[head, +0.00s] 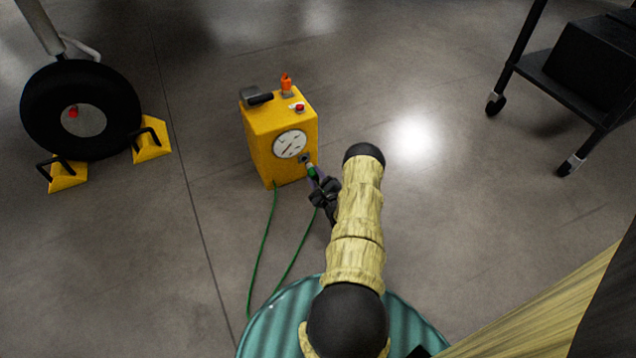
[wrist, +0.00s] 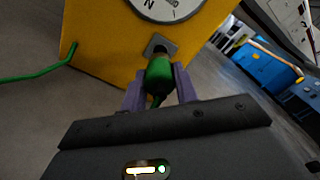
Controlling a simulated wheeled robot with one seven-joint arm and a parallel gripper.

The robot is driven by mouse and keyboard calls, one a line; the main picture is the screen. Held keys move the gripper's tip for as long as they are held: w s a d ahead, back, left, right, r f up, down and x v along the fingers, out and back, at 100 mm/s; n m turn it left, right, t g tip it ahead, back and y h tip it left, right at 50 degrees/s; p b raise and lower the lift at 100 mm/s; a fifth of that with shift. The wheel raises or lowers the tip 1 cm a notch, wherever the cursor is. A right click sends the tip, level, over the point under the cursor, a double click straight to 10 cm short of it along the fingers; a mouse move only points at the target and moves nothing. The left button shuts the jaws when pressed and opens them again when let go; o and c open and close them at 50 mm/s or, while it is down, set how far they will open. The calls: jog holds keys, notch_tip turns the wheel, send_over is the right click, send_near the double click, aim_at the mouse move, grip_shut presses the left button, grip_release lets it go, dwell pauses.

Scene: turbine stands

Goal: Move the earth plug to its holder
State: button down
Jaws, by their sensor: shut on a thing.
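The green earth plug (wrist: 158,77) is between the two purple fingers of my gripper (wrist: 160,90) in the wrist view, and the fingers are shut on it. Its tip is at or just in front of a grey square holder (wrist: 160,46) on the yellow box (wrist: 105,45), below the dial. I cannot tell how far in the tip is. In the head view the plug (head: 312,172) is at the lower right of the box's front (head: 262,152), with my gripper (head: 317,178) behind it. A green cable (head: 262,240) runs from the box's lower front, loops on the floor and rises toward my gripper.
The box carries a black handle, an orange part and a red button (head: 298,107) on top. A wheel (head: 38,105) with yellow chocks (head: 152,146) stands at the left. A black cart (head: 545,85) stands at the right. Bare floor lies around the box.

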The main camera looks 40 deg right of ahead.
aim_at(309, 168)
jog(key=shift+x, duration=0.8)
jog(key=shift+b+x, duration=0.9)
jog(key=shift+b, duration=0.05)
dwell(0.7)
jog(key=shift+w+d+r, duration=0.1)
jog(key=shift+w+d, duration=0.05)
jog(key=shift+w, duration=0.2)
jog(key=shift+w+b, duration=0.15)
jog(key=shift+b, duration=0.2)
jog(key=shift+w+r, duration=0.1)
jog(key=shift+r, duration=0.05)
jog(key=c, duration=1.4)
grip_release()
jog(key=shift+d, duration=0.1)
jog(key=o, duration=0.4)
jog(key=shift+c, duration=0.2)
jog(key=shift+o, duration=0.2)
jog(key=shift+a+f, duration=0.2)
jog(key=shift+a, duration=0.05)
